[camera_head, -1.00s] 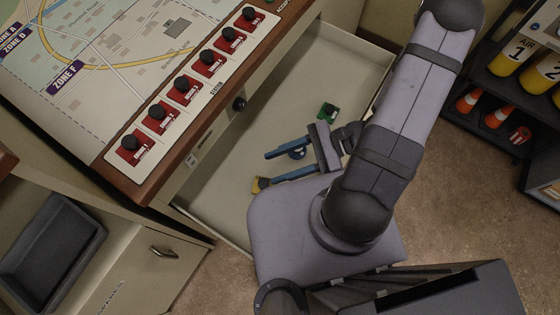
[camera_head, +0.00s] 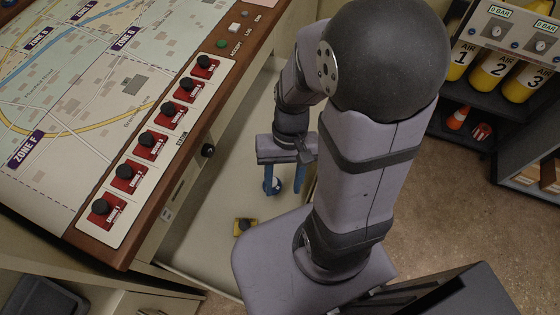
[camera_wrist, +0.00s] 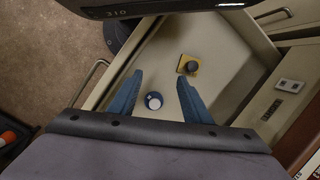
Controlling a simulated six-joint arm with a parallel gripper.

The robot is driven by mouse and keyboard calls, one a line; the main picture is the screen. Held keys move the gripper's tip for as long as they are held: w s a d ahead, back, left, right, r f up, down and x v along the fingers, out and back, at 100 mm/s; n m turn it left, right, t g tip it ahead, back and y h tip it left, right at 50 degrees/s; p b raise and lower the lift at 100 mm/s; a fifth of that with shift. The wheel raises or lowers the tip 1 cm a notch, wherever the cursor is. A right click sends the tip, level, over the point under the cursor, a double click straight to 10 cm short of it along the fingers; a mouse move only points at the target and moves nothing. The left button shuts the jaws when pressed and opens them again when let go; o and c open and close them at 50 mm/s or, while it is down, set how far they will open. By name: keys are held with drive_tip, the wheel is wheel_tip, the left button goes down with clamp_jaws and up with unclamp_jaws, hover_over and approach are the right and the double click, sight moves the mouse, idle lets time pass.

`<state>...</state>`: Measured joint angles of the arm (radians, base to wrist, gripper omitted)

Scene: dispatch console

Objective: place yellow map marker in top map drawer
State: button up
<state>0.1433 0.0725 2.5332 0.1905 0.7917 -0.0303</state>
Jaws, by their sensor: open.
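The yellow map marker (camera_head: 245,226), a yellow square base with a dark round knob, rests on the floor of the open map drawer (camera_head: 190,240). It also shows in the wrist view (camera_wrist: 188,65), inside the drawer walls and ahead of the fingers. My gripper (camera_head: 283,192) is over the drawer, with its two blue fingers apart and nothing held. In the wrist view, my gripper (camera_wrist: 160,80) is clear of the yellow marker. A round blue and white piece (camera_wrist: 153,101) shows between the fingers, apart from them; its height is unclear.
The map table (camera_head: 100,85) overhangs the drawer, with a row of red markers with black knobs (camera_head: 150,145) along its edge. A shelf with yellow air cylinders (camera_head: 490,80) and cones stands right. A dark tray (camera_head: 45,298) lies lower left. Brown floor (camera_head: 440,210) is open at right.

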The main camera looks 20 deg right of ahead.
drive_tip(key=w+r+n+t+h, duration=0.1)
drive_tip(key=w, duration=0.1)
drive_tip(key=w+r+n+t+h, duration=0.1)
drive_tip(key=r+n, duration=0.1)
drive_tip(key=shift+w+d+r+t, duration=0.15)
drive_tip(key=shift+w+d+t, duration=0.15)
drive_tip(key=shift+w+d, duration=0.1)
wheel_tip(320, 180, up, 11)
drive_tip(key=p, duration=1)
drive_tip(key=shift+p, duration=0.4)
drive_tip(key=shift+c, duration=0.6)
